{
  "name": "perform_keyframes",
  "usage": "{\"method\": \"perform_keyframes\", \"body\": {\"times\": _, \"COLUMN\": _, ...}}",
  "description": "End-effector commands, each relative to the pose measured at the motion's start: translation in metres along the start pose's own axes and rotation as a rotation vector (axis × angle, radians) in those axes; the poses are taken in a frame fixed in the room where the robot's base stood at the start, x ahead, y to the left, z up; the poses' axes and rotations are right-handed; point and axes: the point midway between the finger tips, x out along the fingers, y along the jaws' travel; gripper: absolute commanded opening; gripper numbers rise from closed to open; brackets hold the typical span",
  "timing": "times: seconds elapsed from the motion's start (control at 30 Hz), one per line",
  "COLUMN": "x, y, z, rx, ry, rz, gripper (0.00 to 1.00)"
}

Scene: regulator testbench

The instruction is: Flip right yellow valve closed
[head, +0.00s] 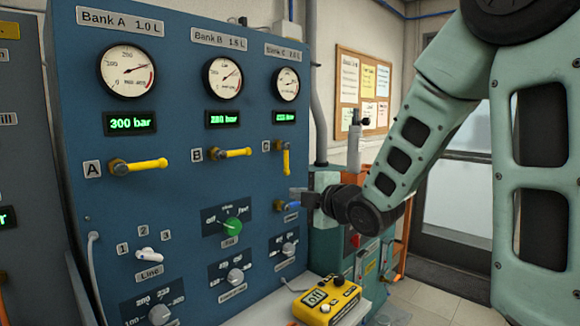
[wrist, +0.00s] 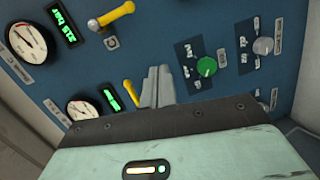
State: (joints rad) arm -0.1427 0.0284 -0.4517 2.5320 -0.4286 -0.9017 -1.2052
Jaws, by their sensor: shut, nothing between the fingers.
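The right yellow valve, C (head: 286,158), is on the blue panel below the right gauge. Its handle hangs roughly vertical, while the yellow handles of A (head: 140,166) and B (head: 232,153) lie roughly horizontal. My gripper (head: 296,197) is shut and empty, just below the C handle and close to the panel.
A green knob (head: 232,226) and several grey knobs are lower on the panel. A yellow handheld device (head: 327,299) lies on the ledge in front. A green and orange machine stands right of the panel.

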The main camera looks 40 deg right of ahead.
Motion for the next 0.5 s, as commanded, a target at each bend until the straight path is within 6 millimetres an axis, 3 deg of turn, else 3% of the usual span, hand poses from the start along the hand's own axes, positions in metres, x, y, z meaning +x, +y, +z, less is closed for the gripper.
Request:
{"method": "perform_keyframes", "body": {"times": 0.2, "x": -0.009, "y": 0.029, "z": 0.026, "rx": -0.143, "ry": -0.016, "rz": 0.124, "gripper": 0.00}}
{"method": "perform_keyframes", "body": {"times": 0.5, "x": -0.011, "y": 0.032, "z": 0.028, "rx": -0.161, "ry": -0.016, "rz": 0.139, "gripper": 0.00}}
